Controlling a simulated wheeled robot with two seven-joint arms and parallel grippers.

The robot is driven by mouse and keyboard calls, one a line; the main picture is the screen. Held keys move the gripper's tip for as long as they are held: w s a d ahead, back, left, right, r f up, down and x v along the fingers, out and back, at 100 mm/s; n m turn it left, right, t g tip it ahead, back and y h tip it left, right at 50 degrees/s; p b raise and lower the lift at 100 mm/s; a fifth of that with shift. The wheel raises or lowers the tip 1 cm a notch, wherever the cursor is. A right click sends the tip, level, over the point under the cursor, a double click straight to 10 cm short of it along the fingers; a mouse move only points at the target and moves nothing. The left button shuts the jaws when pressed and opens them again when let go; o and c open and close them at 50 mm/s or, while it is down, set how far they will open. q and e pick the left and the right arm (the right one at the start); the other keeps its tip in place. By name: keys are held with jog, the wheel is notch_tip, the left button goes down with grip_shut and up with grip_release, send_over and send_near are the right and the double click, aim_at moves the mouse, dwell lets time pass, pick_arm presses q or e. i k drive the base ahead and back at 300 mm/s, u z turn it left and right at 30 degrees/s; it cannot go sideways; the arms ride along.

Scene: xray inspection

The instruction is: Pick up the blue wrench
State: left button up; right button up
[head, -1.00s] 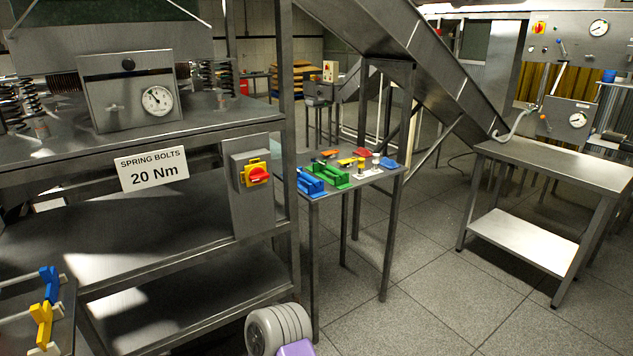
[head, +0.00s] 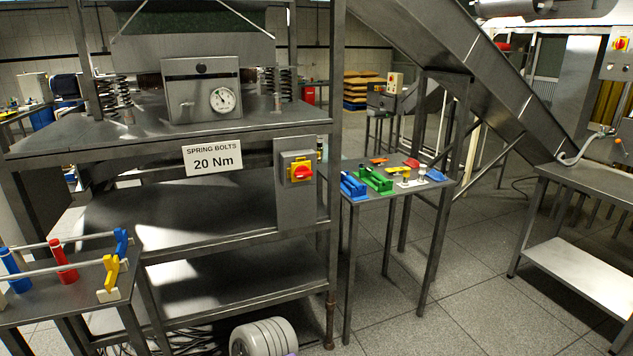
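At the lower left, an upright blue tool-like piece (head: 121,241) stands at the right end of a low rack on a dark table (head: 60,296). A similar yellow piece (head: 111,273) stands just in front of it. A blue cylinder-shaped handle (head: 14,269) and a red one (head: 63,260) lean at the left of the same rack. I cannot tell for certain which blue item is the wrench. Neither of my grippers shows in the head view.
A metal shelf unit (head: 240,196) with a "SPRING BOLTS 20 Nm" sign (head: 212,158) fills the middle. A small table (head: 398,190) right of it holds a blue holder (head: 353,187), a green holder (head: 376,180) and several small coloured parts. Tiled floor is open at the right.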

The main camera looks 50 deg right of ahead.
aim_at(358, 186)
jog(key=u, duration=0.4)
jog(key=i, duration=0.7)
jog(key=z, duration=2.3)
jog(key=i, duration=0.4)
jog(key=k, duration=0.4)
jog(key=u, duration=2.3)
jog(key=k, duration=0.7)
jog(key=z, duration=0.95)
jog(key=i, duration=1)
